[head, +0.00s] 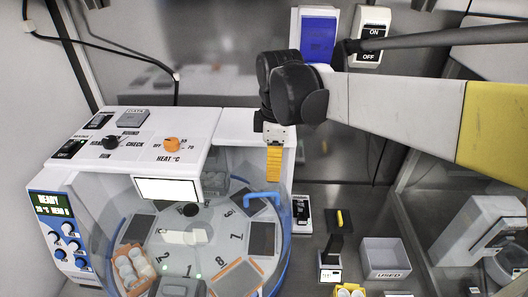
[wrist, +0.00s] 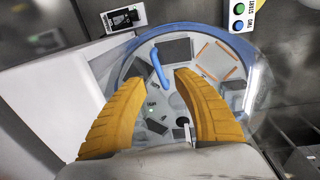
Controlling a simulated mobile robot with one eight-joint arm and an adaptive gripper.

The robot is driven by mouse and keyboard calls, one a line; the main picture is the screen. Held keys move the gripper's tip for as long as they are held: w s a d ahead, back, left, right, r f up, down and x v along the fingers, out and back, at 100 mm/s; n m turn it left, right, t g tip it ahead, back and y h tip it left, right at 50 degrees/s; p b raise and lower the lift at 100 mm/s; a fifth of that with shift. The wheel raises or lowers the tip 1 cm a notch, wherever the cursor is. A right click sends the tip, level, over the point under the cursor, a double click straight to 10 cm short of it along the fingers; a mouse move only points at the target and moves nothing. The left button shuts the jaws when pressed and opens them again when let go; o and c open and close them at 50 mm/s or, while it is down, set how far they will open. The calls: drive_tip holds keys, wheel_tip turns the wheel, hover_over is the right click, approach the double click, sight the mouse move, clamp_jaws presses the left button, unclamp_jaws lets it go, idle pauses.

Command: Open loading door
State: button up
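The loading door appears to be part of the clear curved cover (head: 103,217) around the round numbered carousel of the white machine. Its blue handle (head: 262,197) is on the right side of the cover, and I cannot tell if the door is shut. My gripper (head: 274,178) points down with yellow fingers just above the handle, seen edge-on in the head view. In the wrist view my gripper (wrist: 160,80) is open, with a wide gap between the fingers. The blue handle (wrist: 160,66) shows beyond the fingertips, in line with the gap, and looks apart from them.
The machine's control panel (head: 60,228) is at left, with a readout and knobs. A grey "USED" bin (head: 386,258), a small stand (head: 334,255) and a white device (head: 480,232) stand to the right. An ON/OFF switch (head: 369,38) is on the back wall.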

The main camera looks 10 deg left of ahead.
drive_tip(key=a+f+b, duration=0.1)
drive_tip(key=f, duration=0.2)
drive_tip(key=a+f+n, duration=0.1)
drive_tip(key=f, duration=0.3)
drive_tip(key=w+a+f+n+b, duration=0.1)
drive_tip(key=f, duration=0.3)
drive_tip(key=shift+w+a+f+g+b, duration=0.1)
drive_tip(key=shift+a+f+g+b, duration=0.05)
drive_tip(key=shift+f+g+b, duration=0.15)
drive_tip(key=shift+r, duration=0.1)
clamp_jaws()
